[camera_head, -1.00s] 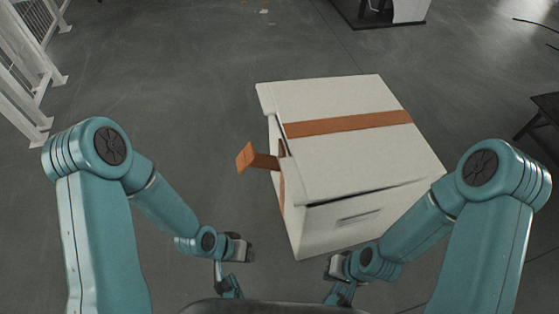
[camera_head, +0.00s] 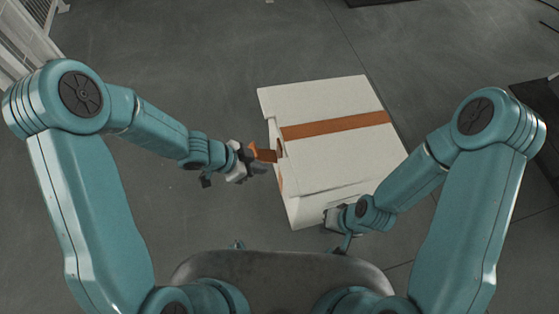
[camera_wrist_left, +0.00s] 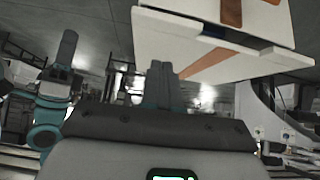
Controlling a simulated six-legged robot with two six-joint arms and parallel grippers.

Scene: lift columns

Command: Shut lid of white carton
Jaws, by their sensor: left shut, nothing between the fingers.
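The white carton (camera_head: 308,211) stands on the floor in front of me, with a brown tape stripe across its top. Its lid (camera_head: 340,105) lies almost flat over the carton. A brown tape tab (camera_head: 264,155) sticks out from the left side. My left gripper (camera_head: 261,169) is shut and empty, right beside the tab; whether it touches is unclear. In the left wrist view, the shut fingers (camera_wrist_left: 161,82) point at the carton (camera_wrist_left: 180,40), where a dark gap shows along an edge. My right gripper (camera_head: 332,218) is at the carton's front face; its fingers are not clear.
White railings (camera_head: 28,45) stand at the far left. A dark object (camera_head: 540,110) lies at the right edge. The grey floor (camera_head: 200,60) behind and left of the carton is clear.

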